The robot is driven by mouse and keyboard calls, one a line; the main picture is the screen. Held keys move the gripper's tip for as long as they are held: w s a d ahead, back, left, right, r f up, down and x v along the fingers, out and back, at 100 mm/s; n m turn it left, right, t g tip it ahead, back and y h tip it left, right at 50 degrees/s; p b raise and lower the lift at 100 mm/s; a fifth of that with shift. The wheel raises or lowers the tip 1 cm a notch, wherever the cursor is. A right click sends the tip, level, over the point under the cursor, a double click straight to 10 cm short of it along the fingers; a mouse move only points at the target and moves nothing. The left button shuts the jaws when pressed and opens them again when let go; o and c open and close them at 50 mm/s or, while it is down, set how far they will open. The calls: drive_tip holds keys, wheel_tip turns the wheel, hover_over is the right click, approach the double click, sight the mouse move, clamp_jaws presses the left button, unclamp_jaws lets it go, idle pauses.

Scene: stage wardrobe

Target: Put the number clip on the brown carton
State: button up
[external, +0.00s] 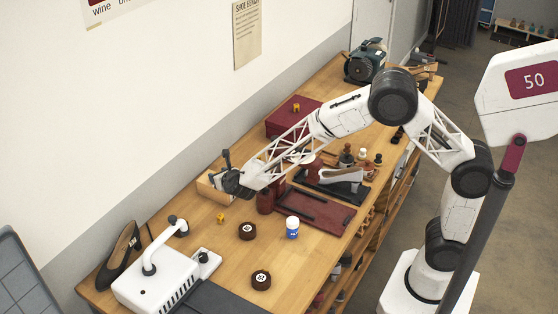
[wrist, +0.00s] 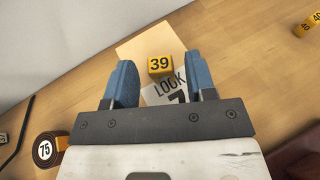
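A yellow number clip marked 39 (wrist: 160,65) shows in the wrist view between and just beyond my fingertips. It overlaps a tan surface, likely the brown carton (wrist: 133,47), and a white card reading LOOK (wrist: 168,90). I cannot tell whether the clip rests on the tan surface. My gripper (wrist: 156,80) is open, with gaps between the clip and both blue fingers. In the external view my gripper (external: 231,181) is low beside the tan carton (external: 206,190) near the wall and partly hides it. The 39 clip cannot be picked out there.
Other yellow clips are on the bench (external: 220,218), on a red box (external: 296,107) and at the wrist view's upper right (wrist: 309,25). Brown tape rolls (external: 247,231) and a white-and-blue jar (external: 292,228) stand nearby. A dark red tray (external: 325,212) lies right of my gripper.

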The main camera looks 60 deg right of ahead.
drive_tip(key=shift+r, duration=0.15)
drive_tip(key=v, duration=1.2)
drive_tip(key=shift+r, duration=0.1)
idle(0.6)
